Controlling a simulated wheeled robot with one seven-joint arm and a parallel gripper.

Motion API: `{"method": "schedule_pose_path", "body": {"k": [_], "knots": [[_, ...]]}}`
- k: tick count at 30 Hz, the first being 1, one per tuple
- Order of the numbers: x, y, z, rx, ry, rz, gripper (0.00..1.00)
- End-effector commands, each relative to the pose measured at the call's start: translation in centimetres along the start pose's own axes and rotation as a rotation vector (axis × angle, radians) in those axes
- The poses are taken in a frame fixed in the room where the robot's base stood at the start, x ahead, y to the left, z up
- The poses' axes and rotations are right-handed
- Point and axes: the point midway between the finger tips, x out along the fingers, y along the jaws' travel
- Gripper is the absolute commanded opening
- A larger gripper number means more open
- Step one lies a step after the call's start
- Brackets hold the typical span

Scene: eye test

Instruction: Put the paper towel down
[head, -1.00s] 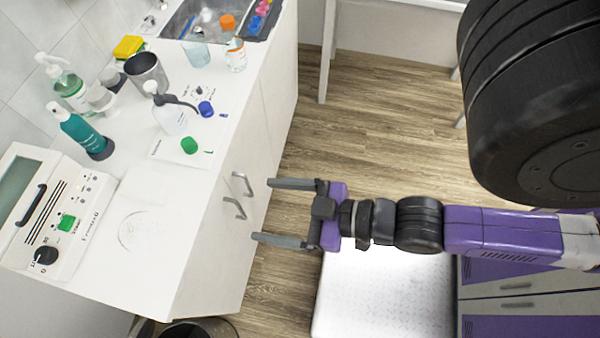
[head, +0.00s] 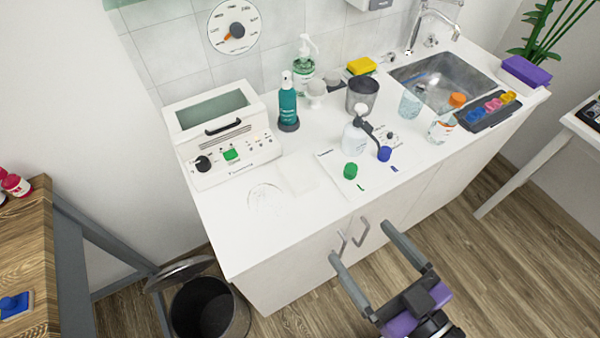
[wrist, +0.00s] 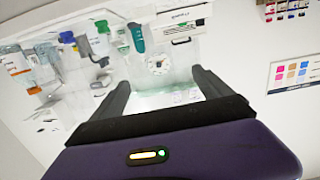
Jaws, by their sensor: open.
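A faint white square sheet (head: 298,178), which looks like a paper towel, lies flat on the white counter (head: 260,245) in the head view. It is between the round clear dish and the white printed card. My gripper (head: 362,242) is in front of the counter's front edge, near the cabinet handles, with its fingers apart and nothing between them. The sheet is apart from my gripper, farther back and to the left. In the wrist view my gripper (wrist: 160,80) also shows open and empty; I cannot make out the sheet there.
A white device (head: 225,135), a teal bottle (head: 288,105), a white bottle (head: 353,138) and a grey cup (head: 362,95) stand on the counter. A clear dish (head: 265,198) lies near the front left. A sink (head: 440,80) is at right. An open bin (head: 208,308) stands below left.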

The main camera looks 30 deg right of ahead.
Motion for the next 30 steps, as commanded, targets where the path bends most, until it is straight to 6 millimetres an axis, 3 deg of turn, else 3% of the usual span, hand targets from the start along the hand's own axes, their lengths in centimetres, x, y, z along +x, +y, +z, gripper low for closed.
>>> {"method": "schedule_pose_path", "body": {"k": [1,12,18,20,24,30], "knots": [[2.0,0.2,-0.2,-0.002,0.021,0.0,0.89],[15.2,1.7,0.9,0.002,-0.015,0.015,0.89],[20.8,2.2,2.7,0.016,-0.127,0.018,0.89],[21.6,2.4,4.2,0.021,-0.184,0.017,0.89],[21.0,2.3,7.4,0.025,-0.292,0.01,0.89],[22.0,2.2,8.2,0.021,-0.316,0.008,0.89]]}}
